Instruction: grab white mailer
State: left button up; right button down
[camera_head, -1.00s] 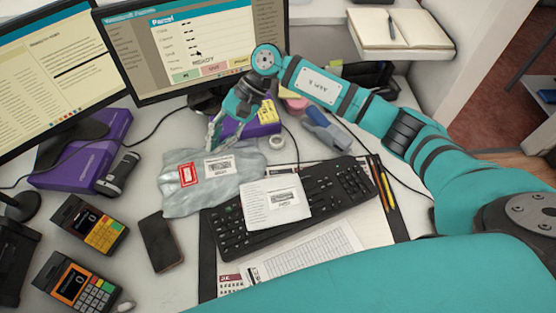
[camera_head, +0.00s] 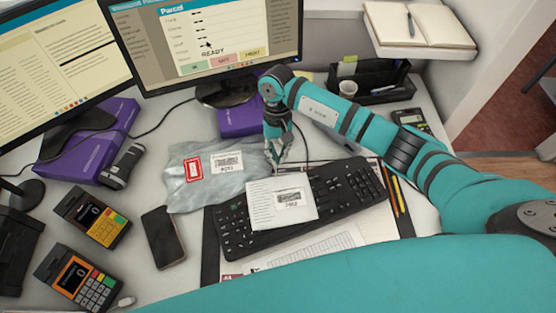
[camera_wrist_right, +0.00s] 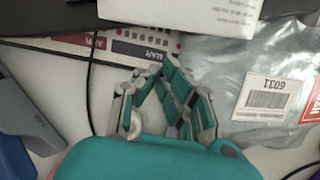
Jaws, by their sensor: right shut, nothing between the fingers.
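The white mailer (camera_head: 266,209) is a flat white packet with a printed label, lying on the black keyboard (camera_head: 345,199). In the right wrist view its edge shows at the top (camera_wrist_right: 200,13). My right gripper (camera_head: 275,163) is shut and empty, pointing down just behind the white mailer, apart from it. Its fingers also show in the right wrist view (camera_wrist_right: 158,82). A grey plastic mailer (camera_head: 202,191) with a red sticker and a barcode label lies just left of the gripper, and in the right wrist view on the right (camera_wrist_right: 225,62). My left gripper is not in view.
Two monitors (camera_head: 215,38) stand at the back. A purple box (camera_head: 238,121) is behind the gripper. A phone (camera_head: 162,237) and two card terminals (camera_head: 92,217) are at left. Pencils (camera_head: 396,188) lie right of the keyboard. A black organizer (camera_head: 372,92) stands at the back right.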

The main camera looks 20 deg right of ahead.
aim_at(279, 178)
jog(key=s, duration=0.2)
jog(key=s+a+p, duration=0.1)
jog(key=shift+r, duration=0.25)
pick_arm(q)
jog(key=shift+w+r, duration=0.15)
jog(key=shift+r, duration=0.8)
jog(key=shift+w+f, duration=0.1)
pick_arm(e)
jog(key=shift+s+a+f+b, duration=0.2)
jog(key=shift+s+b, duration=0.45)
jog(key=shift+b, duration=0.35)
jog(key=shift+s, duration=0.4)
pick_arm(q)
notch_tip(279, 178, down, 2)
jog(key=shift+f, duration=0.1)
pick_arm(e)
jog(key=shift+s+a+r, duration=0.15)
jog(key=shift+s, duration=0.15)
pick_arm(q)
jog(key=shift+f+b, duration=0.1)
jog(key=shift+b, duration=0.2)
